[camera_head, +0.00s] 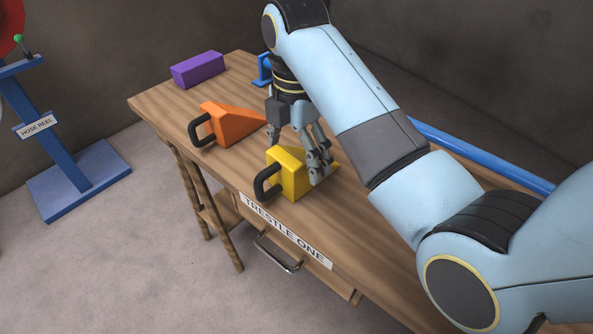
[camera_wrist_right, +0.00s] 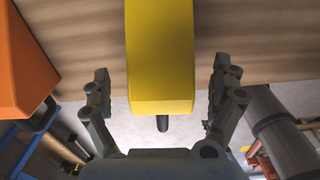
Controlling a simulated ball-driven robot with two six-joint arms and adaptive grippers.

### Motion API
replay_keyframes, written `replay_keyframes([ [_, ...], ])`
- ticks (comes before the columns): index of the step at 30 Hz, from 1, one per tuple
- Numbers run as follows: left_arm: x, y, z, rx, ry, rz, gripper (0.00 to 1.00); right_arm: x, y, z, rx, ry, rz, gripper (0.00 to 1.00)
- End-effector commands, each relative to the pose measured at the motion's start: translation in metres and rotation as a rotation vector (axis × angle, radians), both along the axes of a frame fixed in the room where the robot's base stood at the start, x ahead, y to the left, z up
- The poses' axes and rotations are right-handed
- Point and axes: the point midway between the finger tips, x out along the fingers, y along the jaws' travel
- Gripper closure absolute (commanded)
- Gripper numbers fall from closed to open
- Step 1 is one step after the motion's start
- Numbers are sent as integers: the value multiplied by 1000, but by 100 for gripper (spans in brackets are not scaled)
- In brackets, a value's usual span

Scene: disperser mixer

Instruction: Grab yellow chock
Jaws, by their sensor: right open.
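The yellow chock (camera_head: 289,175) is a wedge with a black handle (camera_head: 266,181) on its left end. It sits on the wooden table near the front edge. My right gripper (camera_head: 298,148) is open above and behind it, with one finger in front of part of the chock. In the right wrist view the yellow chock (camera_wrist_right: 160,55) lies between the two spread fingers of the gripper (camera_wrist_right: 162,85), with a gap on each side. Whether any finger touches it in the head view I cannot tell. My left gripper is not in view.
An orange chock (camera_head: 229,123) with a black handle stands left of the yellow one. A purple block (camera_head: 197,70) lies at the far end of the table (camera_head: 160,105). A blue bar (camera_head: 480,153) runs along the right side. A blue hose reel stand (camera_head: 55,140) is at left.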

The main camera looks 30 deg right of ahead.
Motion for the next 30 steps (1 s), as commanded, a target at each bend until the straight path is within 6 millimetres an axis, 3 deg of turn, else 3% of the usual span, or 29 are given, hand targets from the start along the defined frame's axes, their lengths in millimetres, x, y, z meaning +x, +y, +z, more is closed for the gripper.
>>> replay_keyframes([
  [5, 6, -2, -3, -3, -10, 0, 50, -1, -2, -24, -1, 3, -1, 6],
  [13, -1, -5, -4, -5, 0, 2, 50, 0, -2, -26, -1, 0, -1, 6],
  [30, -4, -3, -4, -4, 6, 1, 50, 0, -1, -26, 0, 1, -1, 80],
])
